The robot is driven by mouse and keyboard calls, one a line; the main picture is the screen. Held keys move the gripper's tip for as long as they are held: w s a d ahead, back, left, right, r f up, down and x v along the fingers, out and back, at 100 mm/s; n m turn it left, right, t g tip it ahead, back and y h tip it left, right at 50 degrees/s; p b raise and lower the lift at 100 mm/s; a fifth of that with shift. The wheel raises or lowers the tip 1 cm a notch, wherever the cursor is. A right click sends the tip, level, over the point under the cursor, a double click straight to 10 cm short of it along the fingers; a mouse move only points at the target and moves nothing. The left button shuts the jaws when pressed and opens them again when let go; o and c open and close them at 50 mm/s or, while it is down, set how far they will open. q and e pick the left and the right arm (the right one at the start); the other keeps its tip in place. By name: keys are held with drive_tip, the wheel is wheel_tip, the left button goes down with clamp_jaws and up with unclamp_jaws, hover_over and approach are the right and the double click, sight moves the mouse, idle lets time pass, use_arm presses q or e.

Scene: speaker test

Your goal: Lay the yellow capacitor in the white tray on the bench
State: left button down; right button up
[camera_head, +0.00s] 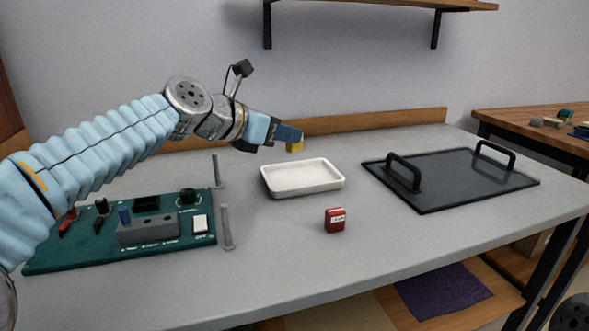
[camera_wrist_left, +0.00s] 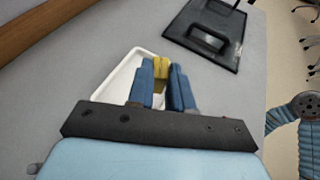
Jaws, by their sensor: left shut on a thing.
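My left gripper (camera_head: 290,134) is shut on the yellow capacitor (camera_head: 296,147), which sticks out below the blue fingertips. In the left wrist view the yellow capacitor (camera_wrist_left: 162,67) sits between the blue fingers (camera_wrist_left: 162,72). The white tray (camera_head: 304,189) is a shallow rectangular tray on the grey bench. It is empty as far as I see. The capacitor is held up near the tray's far edge in the head view. In the left wrist view the fingers cover part of the white tray (camera_wrist_left: 118,78). My right gripper is not in view.
A green test board (camera_head: 70,257) with knobs lies at the left, beside two short upright posts (camera_head: 226,226). A small red box (camera_head: 335,220) stands in front of the tray. A dark plate with two handles (camera_head: 455,182) lies to the right. The front right bench is clear.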

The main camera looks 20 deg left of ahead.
use_arm(q)
drive_tip(key=w+f, duration=0.1)
drive_tip(key=w+f+b, duration=0.1)
drive_tip(key=f, duration=0.1)
drive_tip(key=w+f, duration=0.2)
drive_tip(key=shift+d+f, duration=0.1)
drive_tip(key=shift+f, duration=0.05)
drive_tip(key=f+b, duration=0.2)
drive_tip(key=f, duration=0.1)
drive_tip(key=shift+w+f+b, duration=0.25)
drive_tip(key=shift+f+b, duration=0.1)
drive_tip(key=shift+b, duration=0.05)
drive_tip(key=shift+r, duration=0.15)
drive_tip(key=c, duration=1)
unclamp_jaws()
drive_tip(key=shift+s+r, duration=0.15)
drive_tip(key=shift+s, duration=0.05)
drive_tip(key=p+v, duration=0.1)
drive_tip(key=v, duration=1)
drive_tip(key=shift+s+a, duration=0.2)
drive_tip(key=shift+a, duration=0.1)
